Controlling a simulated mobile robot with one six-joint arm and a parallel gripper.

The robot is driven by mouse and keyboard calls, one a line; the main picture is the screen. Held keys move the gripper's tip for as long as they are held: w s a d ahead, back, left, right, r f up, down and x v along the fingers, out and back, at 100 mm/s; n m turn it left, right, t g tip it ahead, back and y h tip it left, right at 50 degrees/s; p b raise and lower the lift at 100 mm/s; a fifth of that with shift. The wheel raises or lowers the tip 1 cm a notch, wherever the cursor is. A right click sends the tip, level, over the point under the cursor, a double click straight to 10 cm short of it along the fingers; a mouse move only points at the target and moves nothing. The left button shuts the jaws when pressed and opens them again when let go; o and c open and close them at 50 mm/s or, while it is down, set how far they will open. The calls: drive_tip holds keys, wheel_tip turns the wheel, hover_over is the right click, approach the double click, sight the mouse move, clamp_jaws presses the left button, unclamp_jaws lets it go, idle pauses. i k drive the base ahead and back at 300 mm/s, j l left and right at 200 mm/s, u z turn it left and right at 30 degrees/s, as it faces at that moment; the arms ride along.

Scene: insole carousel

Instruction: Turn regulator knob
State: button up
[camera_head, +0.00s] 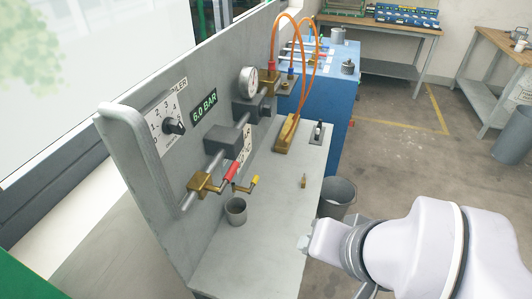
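A panel on a grey bench carries a round pressure gauge (248,81) above a dark block (250,110) on the pipe line, which looks like the regulator. A dark part (268,78) stands just right of the gauge; I cannot tell whether it is the regulator knob. A black rotary knob (174,127) sits on a white numbered dial plate (160,120) at the panel's left. My arm enters at the lower right, in front of the bench and apart from the panel.
A sign reads 6.0 BAR (204,106). Red (231,172) and yellow (254,180) valve levers jut from the lower pipe. Orange hoses (314,75) arch behind. The front benchtop is clear.

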sight(265, 111)
drive_tip(key=i+l+u, duration=0.1)
drive_tip(key=l+u, duration=0.35)
drive_tip(key=l, duration=0.15)
drive_tip(key=l+u, duration=0.9)
drive_tip(key=l, duration=0.25)
drive_tip(key=k, duration=0.05)
